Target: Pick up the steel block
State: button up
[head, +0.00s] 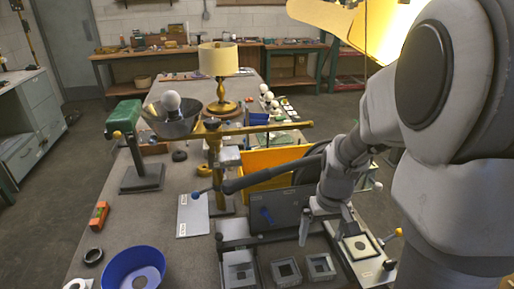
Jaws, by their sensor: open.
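My gripper (324,238) points down over the near right part of the bench, with its two fingers apart and nothing visible between them. Below and to its left, several grey metal-looking pieces stand in a row: a square block with a dark opening (320,266), a similar one (286,271), and a larger one (239,271) further left. I cannot tell which piece is the steel block. A flat pale plate with a dark square (357,247) lies just right of the gripper.
A blue bowl (134,270) stands at the near left. A dark grey panel (280,211) and a yellow-orange bin (270,163) stand behind the gripper.

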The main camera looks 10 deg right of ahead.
send_near(319, 269)
jog(key=shift+w+d+g, duration=0.15)
jog(key=shift+w+g, duration=0.25)
notch_tip(319, 269, down, 7)
jog(key=shift+f+b, duration=0.1)
jog(key=shift+b, duration=0.5)
grip_shut()
